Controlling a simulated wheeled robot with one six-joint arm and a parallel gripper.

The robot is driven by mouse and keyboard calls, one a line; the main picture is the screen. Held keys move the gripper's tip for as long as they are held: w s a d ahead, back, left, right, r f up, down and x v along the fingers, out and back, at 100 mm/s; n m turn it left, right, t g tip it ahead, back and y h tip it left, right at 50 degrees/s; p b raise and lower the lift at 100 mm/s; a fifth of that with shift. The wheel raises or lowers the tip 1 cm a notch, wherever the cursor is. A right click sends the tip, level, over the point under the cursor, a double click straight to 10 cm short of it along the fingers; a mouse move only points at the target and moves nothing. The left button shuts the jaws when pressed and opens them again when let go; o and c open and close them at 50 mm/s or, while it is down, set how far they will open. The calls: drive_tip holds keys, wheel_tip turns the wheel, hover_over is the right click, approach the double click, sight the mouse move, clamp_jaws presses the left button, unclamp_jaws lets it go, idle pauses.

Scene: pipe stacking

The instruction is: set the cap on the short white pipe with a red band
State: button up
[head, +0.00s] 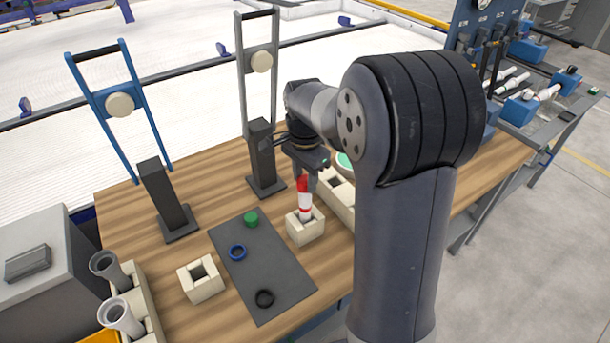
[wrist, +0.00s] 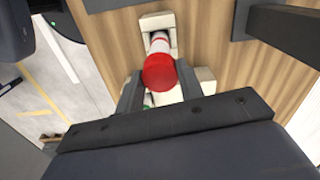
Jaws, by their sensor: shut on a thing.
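My gripper (head: 306,173) is shut on a red cap (head: 303,184) and points down. The cap also shows in the wrist view (wrist: 158,72) as a round red end between the two fingers. The short white pipe with a red band (head: 305,201) stands upright in a beige socket block (head: 297,232) on the wooden bench, directly below the cap. The pipe's white body and band also show beyond the cap in the wrist view (wrist: 158,42). The cap appears to meet the pipe's top; how far it is seated cannot be told.
Two dark posts (head: 262,160) stand behind. Grey pipes (head: 121,316) stand at lower left.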

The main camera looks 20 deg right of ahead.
sight(305, 180)
drive_tip(key=shift+f, duration=0.95)
idle(2.5)
drive_tip(key=o, duration=1.5)
drive_tip(key=shift+r+p, duration=2.8)
drive_tip(key=shift+r, duration=0.7)
drive_tip(key=shift+r, duration=0.1)
